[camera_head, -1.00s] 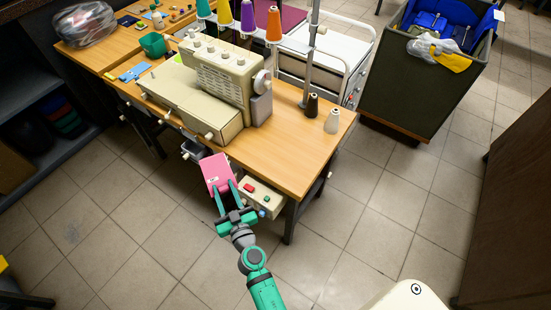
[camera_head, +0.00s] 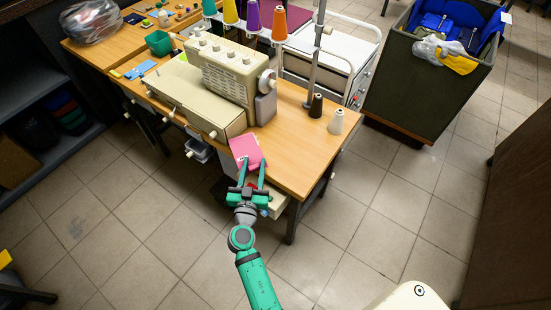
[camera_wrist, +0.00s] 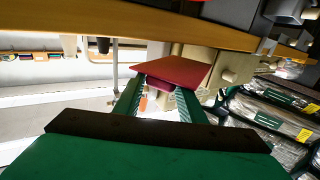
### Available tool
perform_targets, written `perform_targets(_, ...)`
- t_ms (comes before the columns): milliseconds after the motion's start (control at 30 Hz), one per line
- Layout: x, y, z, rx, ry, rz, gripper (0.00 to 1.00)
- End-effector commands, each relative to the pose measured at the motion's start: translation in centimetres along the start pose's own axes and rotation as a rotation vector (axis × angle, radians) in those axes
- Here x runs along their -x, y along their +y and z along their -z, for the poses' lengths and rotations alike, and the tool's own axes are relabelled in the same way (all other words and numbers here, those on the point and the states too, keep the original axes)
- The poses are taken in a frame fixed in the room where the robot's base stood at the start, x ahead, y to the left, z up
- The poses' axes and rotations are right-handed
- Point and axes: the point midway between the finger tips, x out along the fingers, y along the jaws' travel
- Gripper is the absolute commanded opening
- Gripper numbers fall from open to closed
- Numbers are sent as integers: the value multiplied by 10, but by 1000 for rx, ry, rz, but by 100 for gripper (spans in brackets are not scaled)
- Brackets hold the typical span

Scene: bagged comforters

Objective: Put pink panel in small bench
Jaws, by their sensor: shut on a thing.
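The pink panel (camera_head: 245,150) is a flat pink piece held between the two green fingers of my gripper (camera_head: 252,172). In the head view it overlaps the front edge of the wooden sewing bench (camera_head: 298,165), in front of the sewing machine. In the wrist view the panel (camera_wrist: 176,70) looks dark red and tilted, with the fingertips of my gripper (camera_wrist: 160,92) on it. There the bench's edge (camera_wrist: 140,22) runs above the panel. I cannot tell whether the panel touches the bench.
A cream sewing machine (camera_head: 222,68) stands on the bench. Thread cones (camera_head: 336,122) stand at its right end. A cream control box (camera_head: 275,198) hangs under the front edge. A dark bin (camera_head: 420,85) holds bagged items at the upper right. Tiled floor (camera_head: 150,235) is free at the lower left.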

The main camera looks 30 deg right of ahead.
Motion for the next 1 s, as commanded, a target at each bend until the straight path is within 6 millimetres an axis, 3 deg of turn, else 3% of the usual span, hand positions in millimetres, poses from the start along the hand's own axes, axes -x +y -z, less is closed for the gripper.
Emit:
perform_targets(133, -23, 28, 3, -1, 4, -214, 1)
perform_targets(400, -30, 63, 10, 3, 3, -471, 1)
perform_targets(633, -29, 68, 6, 5, 0, -512, 0)
perform_targets(1000, -29, 68, -19, 6, -1, -509, 1)
